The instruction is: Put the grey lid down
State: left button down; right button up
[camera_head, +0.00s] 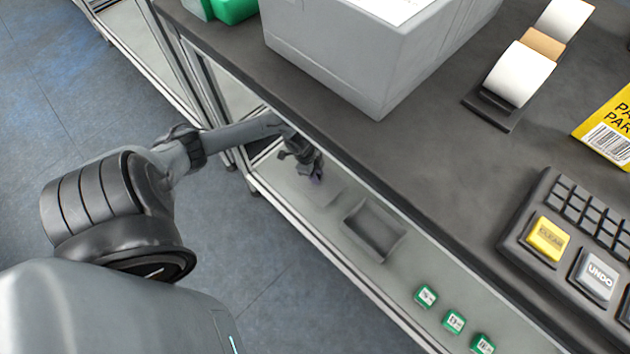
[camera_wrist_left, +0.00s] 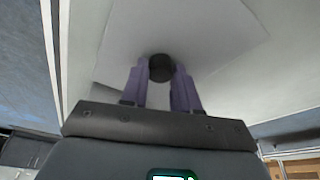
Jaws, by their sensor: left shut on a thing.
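My left gripper (camera_head: 315,179) reaches in under the edge of the dark worktop, over the lower shelf. In the left wrist view its purple fingers (camera_wrist_left: 161,85) are shut on the dark round knob (camera_wrist_left: 162,68) of the grey lid (camera_wrist_left: 185,28). The lid spreads out flat beyond the fingertips. In the head view the lid blends with the grey shelf, and I cannot tell whether it touches the shelf. An open grey tray (camera_head: 348,233) sits on the shelf to the right of the gripper. My right gripper is not in view.
The lower shelf (camera_head: 290,190) is narrow, with a pale front rail. Several green cubes (camera_head: 454,321) stand toward its near end. On the dark worktop (camera_head: 440,150) above are a large grey bin (camera_head: 350,60), a label roll holder (camera_head: 515,80) and a keypad (camera_head: 570,245).

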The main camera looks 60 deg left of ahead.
pick_arm(q)
jog(key=shift+d+f, duration=0.15)
jog(key=shift+f, duration=0.15)
jog(key=shift+f+b, duration=0.4)
jog(key=shift+b, duration=0.1)
notch_tip(320, 180, down, 3)
jog(key=b, duration=0.2)
jog(key=shift+b, duration=0.4)
jog(key=shift+r, duration=0.1)
jog(key=shift+f, duration=0.2)
jog(key=c, duration=0.8)
grip_release()
jog(key=shift+c, duration=0.2)
